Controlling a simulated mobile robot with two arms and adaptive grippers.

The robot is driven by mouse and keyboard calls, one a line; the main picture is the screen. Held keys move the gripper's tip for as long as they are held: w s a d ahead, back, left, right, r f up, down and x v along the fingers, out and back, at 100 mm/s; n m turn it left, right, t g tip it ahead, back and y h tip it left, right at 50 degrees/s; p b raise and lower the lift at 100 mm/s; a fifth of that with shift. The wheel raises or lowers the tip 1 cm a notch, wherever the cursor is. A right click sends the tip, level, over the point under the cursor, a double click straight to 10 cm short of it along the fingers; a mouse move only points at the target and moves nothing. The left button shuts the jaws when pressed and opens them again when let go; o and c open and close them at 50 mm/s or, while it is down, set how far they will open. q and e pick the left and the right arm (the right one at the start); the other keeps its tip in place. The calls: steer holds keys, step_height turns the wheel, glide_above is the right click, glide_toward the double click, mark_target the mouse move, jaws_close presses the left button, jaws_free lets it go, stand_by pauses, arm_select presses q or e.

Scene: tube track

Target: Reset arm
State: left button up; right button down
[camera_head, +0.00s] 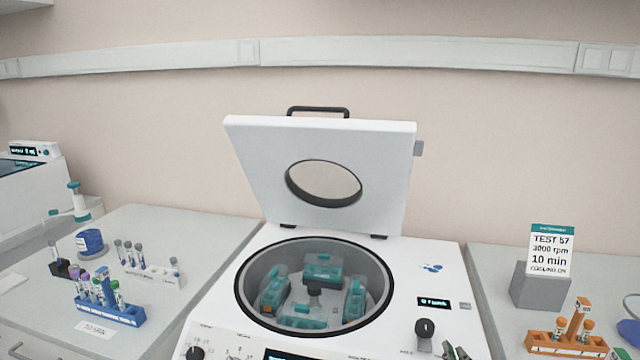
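A white centrifuge (450,285) stands in the middle with its lid (250,170) raised. Its round bowl (247,290) is open, and several teal buckets (323,268) sit around the dark rotor hub inside. My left gripper is not in view.
On the left bench (170,225) stand a blue tube rack (110,312), a white tube rack (152,272) and a blue roll (91,242). On the right, an orange rack (566,345) stands before a grey block (540,287) with a "TEST 57" card (551,248).

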steer(key=s+f+g, duration=0.1)
steer(key=f, duration=0.1)
steer(key=s+f+m+g, duration=0.1)
steer(key=s+f, duration=0.1)
steer(key=s+f+m+g, duration=0.1)
steer(key=shift+s+d+f+h, duration=0.2)
steer(key=shift+d+f+h, duration=0.1)
steer(key=shift+f+h, duration=0.1)
steer(key=s+a+f+m+g+y, duration=0.1)
steer(key=s+a+f+g, duration=0.2)
steer(key=s, duration=0.5)
steer(key=s+a+f+m+g+y, duration=0.1)
steer(key=s+f+g, duration=0.35)
steer(key=s, duration=0.25)
steer(key=s+a+f+m+g+y, duration=0.1)
steer(key=s+a+f+g, duration=0.15)
steer(key=s+f, duration=0.4)
step_height(320, 180, down, 26)
steer(key=s+g, duration=0.1)
steer(key=s, duration=0.2)
steer(key=s+d+f+g, duration=0.1)
steer(key=s+d+f, duration=0.2)
steer(key=s+f, duration=1.2)
steer(key=shift+s+d+n, duration=0.15)
steer(key=shift+s+n, duration=0.15)
steer(key=shift+s, duration=0.4)
